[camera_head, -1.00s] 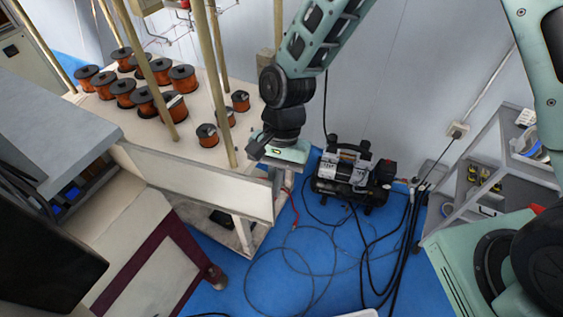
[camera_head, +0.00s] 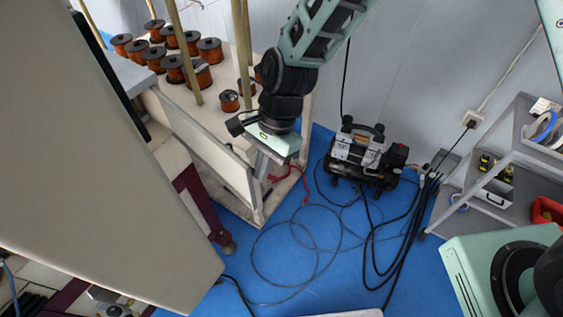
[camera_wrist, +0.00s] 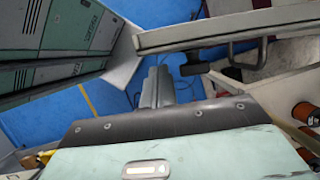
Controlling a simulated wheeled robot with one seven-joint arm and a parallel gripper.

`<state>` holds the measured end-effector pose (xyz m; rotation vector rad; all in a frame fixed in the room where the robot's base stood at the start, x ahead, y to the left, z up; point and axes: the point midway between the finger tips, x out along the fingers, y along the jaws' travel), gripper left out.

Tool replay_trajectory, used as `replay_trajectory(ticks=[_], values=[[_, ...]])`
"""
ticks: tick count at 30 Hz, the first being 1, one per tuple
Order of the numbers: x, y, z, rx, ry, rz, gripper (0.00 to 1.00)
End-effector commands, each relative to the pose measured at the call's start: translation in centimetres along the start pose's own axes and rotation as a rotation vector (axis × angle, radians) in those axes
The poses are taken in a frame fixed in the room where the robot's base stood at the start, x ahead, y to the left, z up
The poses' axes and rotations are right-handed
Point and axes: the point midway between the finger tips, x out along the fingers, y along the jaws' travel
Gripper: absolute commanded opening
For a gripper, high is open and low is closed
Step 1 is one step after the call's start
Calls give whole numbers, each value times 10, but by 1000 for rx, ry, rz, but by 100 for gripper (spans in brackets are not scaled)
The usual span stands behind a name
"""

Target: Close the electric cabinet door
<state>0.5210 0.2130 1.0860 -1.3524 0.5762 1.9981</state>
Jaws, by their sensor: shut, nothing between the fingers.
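A large beige panel (camera_head: 95,150), which looks like the cabinet door, fills the left of the head view. Electrical parts (camera_head: 112,303) show below its lower edge. The door's hinge side is not clear.
A pale table (camera_head: 205,145) with copper spools (camera_head: 172,68) and upright posts stands behind my gripper. A compressor (camera_head: 365,155) with loose cables and hoses lies on the blue floor (camera_head: 300,260). A grey shelf (camera_head: 500,170) stands at the right. Floor between is mostly open.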

Motion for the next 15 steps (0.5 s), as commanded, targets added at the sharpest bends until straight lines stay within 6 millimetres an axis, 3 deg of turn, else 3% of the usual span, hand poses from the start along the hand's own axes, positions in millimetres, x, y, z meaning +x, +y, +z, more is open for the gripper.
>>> replay_trajectory(ticks=[9, 15], values=[[31, -13, 87, 238, 0, -97, 0], [46, -25, 126, 356, 0, -144, 0]])
